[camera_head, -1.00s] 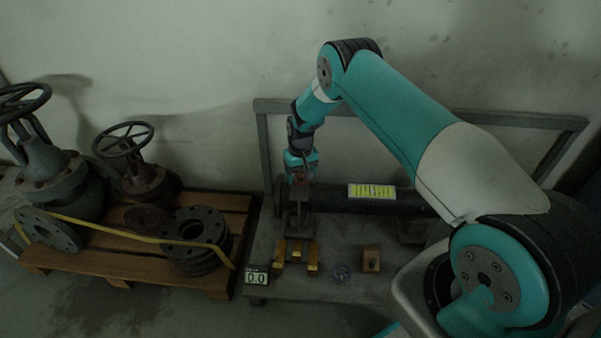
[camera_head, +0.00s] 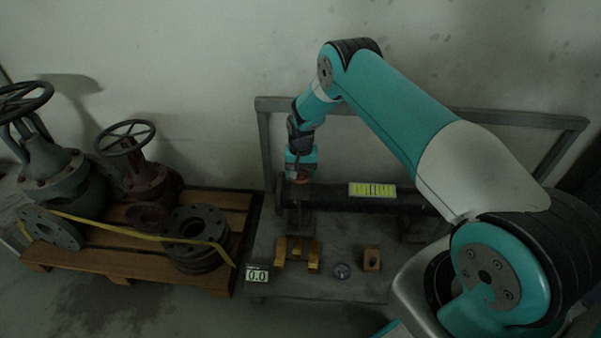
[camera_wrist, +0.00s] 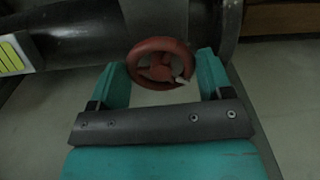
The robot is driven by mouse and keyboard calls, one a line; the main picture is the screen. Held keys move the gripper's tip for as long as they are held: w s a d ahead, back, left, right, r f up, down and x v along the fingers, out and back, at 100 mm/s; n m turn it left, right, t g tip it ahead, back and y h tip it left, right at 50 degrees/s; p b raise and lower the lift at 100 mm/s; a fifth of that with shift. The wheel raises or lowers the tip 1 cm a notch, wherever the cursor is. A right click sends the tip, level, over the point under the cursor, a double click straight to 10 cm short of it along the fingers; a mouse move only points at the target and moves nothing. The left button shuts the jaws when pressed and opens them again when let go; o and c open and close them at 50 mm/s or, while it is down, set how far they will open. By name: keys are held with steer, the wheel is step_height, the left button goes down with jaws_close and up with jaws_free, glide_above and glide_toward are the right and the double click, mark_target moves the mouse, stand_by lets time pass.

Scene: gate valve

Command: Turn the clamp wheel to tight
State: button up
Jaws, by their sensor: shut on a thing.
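The red clamp wheel (camera_wrist: 160,63) sits at the side of the dark pipe (camera_wrist: 75,40) in the wrist view, with a small pale mark on its lower right. My gripper (camera_wrist: 162,62) has one teal finger on each side of the wheel and is shut on it. In the head view my gripper (camera_head: 300,176) is at the left end of the pipe (camera_head: 335,197), and the wheel is mostly hidden there. A small display (camera_head: 257,275) on the bench's front left reads 0.0.
Yellow brass blocks (camera_head: 297,251), a small round dial-like item (camera_head: 341,271) and a wooden block (camera_head: 371,260) lie on the grey bench (camera_head: 330,288). A pallet (camera_head: 120,262) with valves and flanges stands left. A metal frame (camera_head: 420,117) rises behind the pipe.

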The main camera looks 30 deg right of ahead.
mark_target(301, 175)
steer(key=shift+w+r, duration=0.1)
steer(key=shift+w, duration=0.05)
steer(key=o, duration=0.9)
steer(key=shift+o, duration=0.2)
step_height(301, 175, up, 17)
steer(key=p, duration=0.5)
steer(key=shift+r, duration=0.15)
steer(key=shift+r, duration=0.1)
